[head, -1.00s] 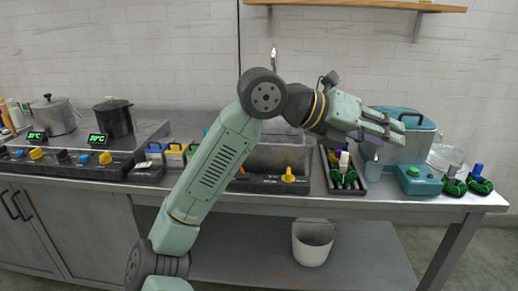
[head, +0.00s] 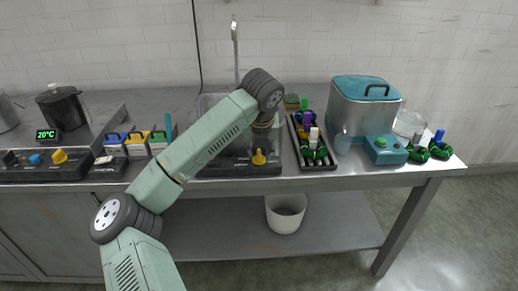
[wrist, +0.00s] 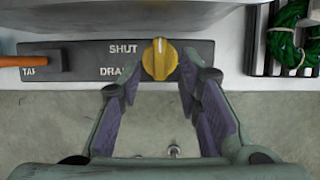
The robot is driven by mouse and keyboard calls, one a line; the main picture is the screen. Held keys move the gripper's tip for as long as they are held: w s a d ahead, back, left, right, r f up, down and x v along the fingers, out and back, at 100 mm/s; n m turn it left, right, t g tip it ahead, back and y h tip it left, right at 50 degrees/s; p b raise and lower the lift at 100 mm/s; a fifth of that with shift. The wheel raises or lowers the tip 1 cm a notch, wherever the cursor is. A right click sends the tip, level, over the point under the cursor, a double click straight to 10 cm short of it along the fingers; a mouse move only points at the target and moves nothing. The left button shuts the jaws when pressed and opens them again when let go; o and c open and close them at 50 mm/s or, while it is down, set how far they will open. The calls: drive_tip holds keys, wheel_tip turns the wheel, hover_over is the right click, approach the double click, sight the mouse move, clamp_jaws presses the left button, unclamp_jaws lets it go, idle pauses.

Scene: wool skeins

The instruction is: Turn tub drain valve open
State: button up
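The drain valve is a yellow knob (wrist: 160,60) on a dark panel (wrist: 80,60) marked SHUT, DRAIN and TAP. Its white pointer line points up in the wrist view, beside the word SHUT. In the head view the yellow knob (head: 259,157) stands at the front of the sink (head: 215,104). My gripper (wrist: 158,76) is open and empty, its two purple-padded fingers apart on either side of the knob's near side. The knob appears in line with the gap, without visible gripping contact. The fingers are mostly hidden by my arm in the head view.
An orange tap handle (wrist: 25,61) is left of the knob. A dark rack (head: 318,163) with skeins and bottles stands to the right, then a teal-lidded tub (head: 365,100) and green skeins (head: 440,152). A white bucket (head: 286,212) stands on the lower shelf.

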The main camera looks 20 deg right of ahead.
drive_tip(key=shift+x, duration=0.9)
drive_tip(key=shift+c, duration=0.2)
clamp_jaws()
